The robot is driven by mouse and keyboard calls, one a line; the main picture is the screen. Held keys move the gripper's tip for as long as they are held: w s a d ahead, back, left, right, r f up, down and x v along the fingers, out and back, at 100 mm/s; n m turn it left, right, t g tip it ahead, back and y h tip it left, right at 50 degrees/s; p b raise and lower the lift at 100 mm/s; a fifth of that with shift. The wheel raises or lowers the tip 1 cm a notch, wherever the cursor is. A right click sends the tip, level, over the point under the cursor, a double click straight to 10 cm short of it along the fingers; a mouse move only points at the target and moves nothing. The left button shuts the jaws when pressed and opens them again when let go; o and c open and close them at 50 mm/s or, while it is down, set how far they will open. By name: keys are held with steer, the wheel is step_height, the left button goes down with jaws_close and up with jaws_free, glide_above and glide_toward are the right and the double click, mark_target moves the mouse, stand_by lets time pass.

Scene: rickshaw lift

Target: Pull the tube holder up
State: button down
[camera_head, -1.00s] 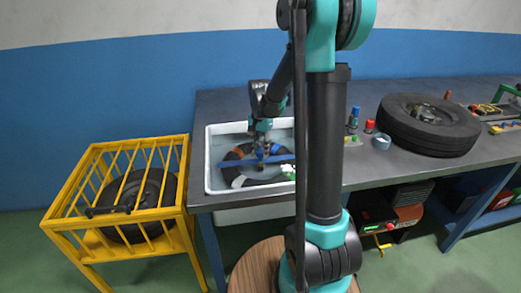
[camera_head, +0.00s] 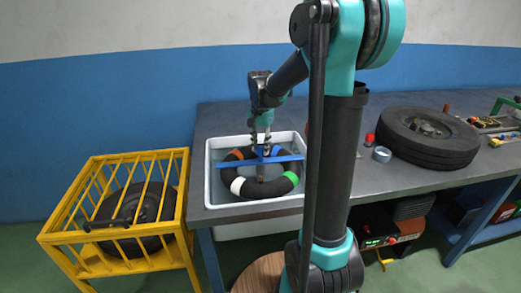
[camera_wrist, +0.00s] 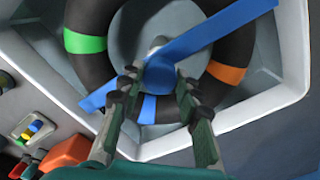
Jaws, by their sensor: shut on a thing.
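The tube holder (camera_head: 282,159) is a blue bar with a blue knob in its middle. It lies across a black inner tube (camera_head: 251,188) with white, orange, blue and green bands. The tube is within a white basin (camera_head: 211,190). My gripper (camera_head: 262,148) reaches down from above and is shut on the holder's knob. In the wrist view the blue bar of the holder (camera_wrist: 212,38) runs diagonally across the tube (camera_wrist: 92,68), and the fingers of my gripper (camera_wrist: 158,78) flank the knob. The exact contact is partly hidden.
The basin is set in a grey workbench (camera_head: 220,113) that extends right. A yellow cage (camera_head: 57,238) holding another tyre stands left of the bench.

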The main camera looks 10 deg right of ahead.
steer(key=shift+w+r, duration=0.1)
steer(key=shift+r, duration=0.05)
steer(key=c, duration=1)
jaws_free()
steer(key=shift+c, duration=0.2)
step_height(320, 180, up, 12)
